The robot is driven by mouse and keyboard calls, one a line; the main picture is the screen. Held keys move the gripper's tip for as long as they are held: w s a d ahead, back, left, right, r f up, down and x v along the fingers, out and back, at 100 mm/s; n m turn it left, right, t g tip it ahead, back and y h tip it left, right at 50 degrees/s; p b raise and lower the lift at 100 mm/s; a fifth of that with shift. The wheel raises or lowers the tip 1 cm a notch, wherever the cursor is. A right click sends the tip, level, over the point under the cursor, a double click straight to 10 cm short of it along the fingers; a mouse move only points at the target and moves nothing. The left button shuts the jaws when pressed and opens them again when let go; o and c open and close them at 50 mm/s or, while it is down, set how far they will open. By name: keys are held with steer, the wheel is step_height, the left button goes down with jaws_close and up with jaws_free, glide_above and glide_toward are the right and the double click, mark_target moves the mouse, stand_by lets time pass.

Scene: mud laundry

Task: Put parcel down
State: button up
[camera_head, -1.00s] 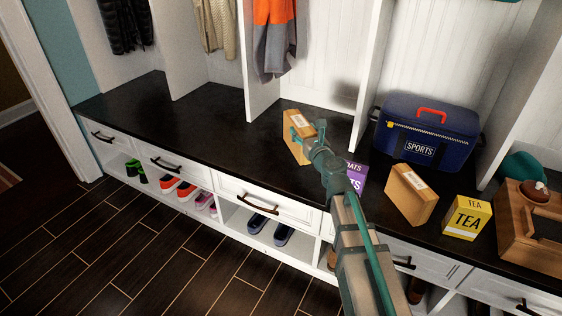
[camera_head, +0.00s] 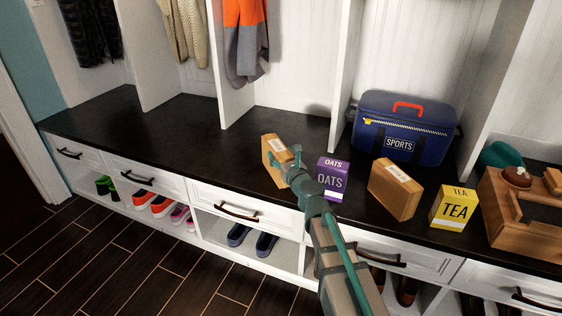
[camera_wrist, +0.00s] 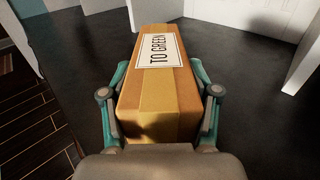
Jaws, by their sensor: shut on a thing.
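The parcel (camera_head: 271,151) is a brown cardboard box with a white label. In the wrist view the parcel (camera_wrist: 157,100) fills the middle, and its label reads "TO GREEN". My gripper (camera_head: 281,158) is shut on it, with one teal finger on each side of the box in the wrist view (camera_wrist: 160,100). The parcel is upright, at the dark bench top (camera_head: 190,118), left of the oats box. I cannot tell whether its base touches the bench. My gripper hides part of its right side.
A purple oats box (camera_head: 332,179) stands close to the right. Further right are a second brown parcel (camera_head: 395,189), a yellow tea box (camera_head: 453,207) and a wooden crate (camera_head: 520,230). A blue sports bag (camera_head: 404,130) stands behind. The bench left of the held parcel is clear.

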steer(key=shift+f, duration=0.1)
steer(key=o, duration=1.6)
